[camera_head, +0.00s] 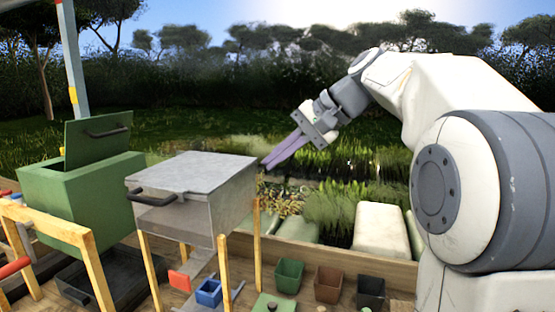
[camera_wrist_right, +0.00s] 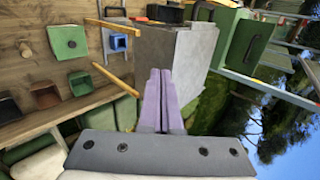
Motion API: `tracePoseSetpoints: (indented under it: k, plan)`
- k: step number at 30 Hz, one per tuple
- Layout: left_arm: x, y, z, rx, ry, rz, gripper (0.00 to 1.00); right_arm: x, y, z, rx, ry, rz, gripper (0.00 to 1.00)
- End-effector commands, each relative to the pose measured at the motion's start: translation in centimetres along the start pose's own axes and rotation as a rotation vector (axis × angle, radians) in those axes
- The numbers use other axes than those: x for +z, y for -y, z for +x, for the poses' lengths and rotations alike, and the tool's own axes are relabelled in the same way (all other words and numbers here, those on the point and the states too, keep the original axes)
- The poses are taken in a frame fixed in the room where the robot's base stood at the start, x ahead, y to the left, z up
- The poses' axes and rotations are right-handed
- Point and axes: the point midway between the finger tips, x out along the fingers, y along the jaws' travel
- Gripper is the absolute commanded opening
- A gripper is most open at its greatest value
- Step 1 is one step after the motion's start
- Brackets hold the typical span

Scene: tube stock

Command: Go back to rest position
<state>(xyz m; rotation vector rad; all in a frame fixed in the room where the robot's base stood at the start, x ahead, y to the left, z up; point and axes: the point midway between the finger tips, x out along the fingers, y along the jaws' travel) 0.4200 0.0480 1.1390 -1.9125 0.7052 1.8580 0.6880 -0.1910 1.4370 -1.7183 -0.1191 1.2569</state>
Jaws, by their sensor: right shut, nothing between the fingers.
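My right gripper (camera_head: 272,160) is raised in the air in the head view, to the right of the grey box and above its lid level. Its two purple fingers lie together, shut and empty. In the right wrist view my right gripper (camera_wrist_right: 159,75) points toward the grey box, with its fingers side by side. My left gripper does not show in either view.
The grey box (camera_head: 183,220) with a black handle stands on wooden legs. A green box (camera_head: 60,190) has its lid up. Small pots, green (camera_head: 289,275), brown (camera_head: 328,284) and black (camera_head: 371,291), stand on the wooden surface. A blue bin (camera_head: 208,292) sits below the grey box.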

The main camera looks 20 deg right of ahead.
Motion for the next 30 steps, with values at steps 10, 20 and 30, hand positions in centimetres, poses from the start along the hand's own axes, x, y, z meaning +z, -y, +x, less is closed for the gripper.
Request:
tracePoseSetpoints:
  k: [10, 20, 30]
  plan:
    - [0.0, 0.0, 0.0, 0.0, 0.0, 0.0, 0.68, 3.3, -1.0, 3.4, 0.072, 0.065, -0.063, 0.0]
    - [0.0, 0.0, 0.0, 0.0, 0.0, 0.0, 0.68, 20.8, -12.3, 15.1, 0.43, 0.337, -0.594, 0.0]
    - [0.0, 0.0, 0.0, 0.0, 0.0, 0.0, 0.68, 29.4, -24.7, 16.1, 0.593, 0.524, -1.18, 0.0]
